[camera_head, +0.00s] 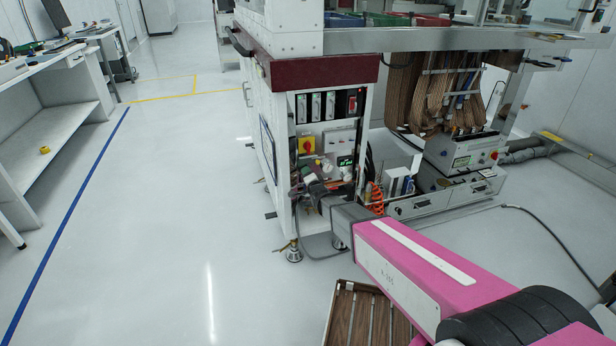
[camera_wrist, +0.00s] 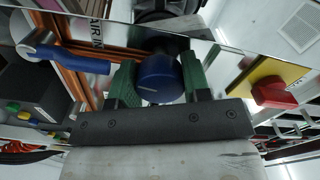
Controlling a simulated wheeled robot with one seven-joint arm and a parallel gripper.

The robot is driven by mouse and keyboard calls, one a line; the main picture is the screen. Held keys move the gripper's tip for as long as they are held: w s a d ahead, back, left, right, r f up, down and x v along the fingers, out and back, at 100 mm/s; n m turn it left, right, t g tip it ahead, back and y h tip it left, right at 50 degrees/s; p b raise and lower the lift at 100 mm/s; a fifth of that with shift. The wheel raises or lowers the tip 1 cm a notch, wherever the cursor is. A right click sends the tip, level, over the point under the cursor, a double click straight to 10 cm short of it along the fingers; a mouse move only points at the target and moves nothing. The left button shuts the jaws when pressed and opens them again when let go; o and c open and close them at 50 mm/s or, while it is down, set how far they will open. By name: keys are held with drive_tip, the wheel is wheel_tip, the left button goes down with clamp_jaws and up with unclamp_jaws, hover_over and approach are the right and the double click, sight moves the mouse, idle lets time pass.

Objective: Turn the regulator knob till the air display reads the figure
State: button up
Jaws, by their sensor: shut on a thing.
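The regulator knob (camera_wrist: 160,82) is a round dark blue knob with a pale line on its face, in the middle of the wrist view. My gripper (camera_wrist: 159,84) has green finger pads on both sides of it and is shut on it. In the head view my gripper (camera_head: 314,184) is at the lower front of the machine cabinet, and I cannot make out the knob there. A small display with green digits (camera_head: 345,161) is lit just right of and above the gripper. Its figures are too small to read.
A yellow plate with a red rotary switch (camera_wrist: 272,92) is right of the knob in the wrist view. A blue-handled lever (camera_wrist: 70,57) and an "AIR IN" label (camera_wrist: 98,20) are to its left. A slatted wooden crate (camera_head: 345,312) is on the floor below my arm. Floor at left is clear.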

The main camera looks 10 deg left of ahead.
drive_tip(key=o, duration=0.9)
drive_tip(key=shift+s, duration=0.1)
drive_tip(key=v, duration=1)
drive_tip(key=shift+s+d+f, duration=0.1)
drive_tip(key=shift+s+d, duration=0.1)
drive_tip(key=shift+d, duration=0.1)
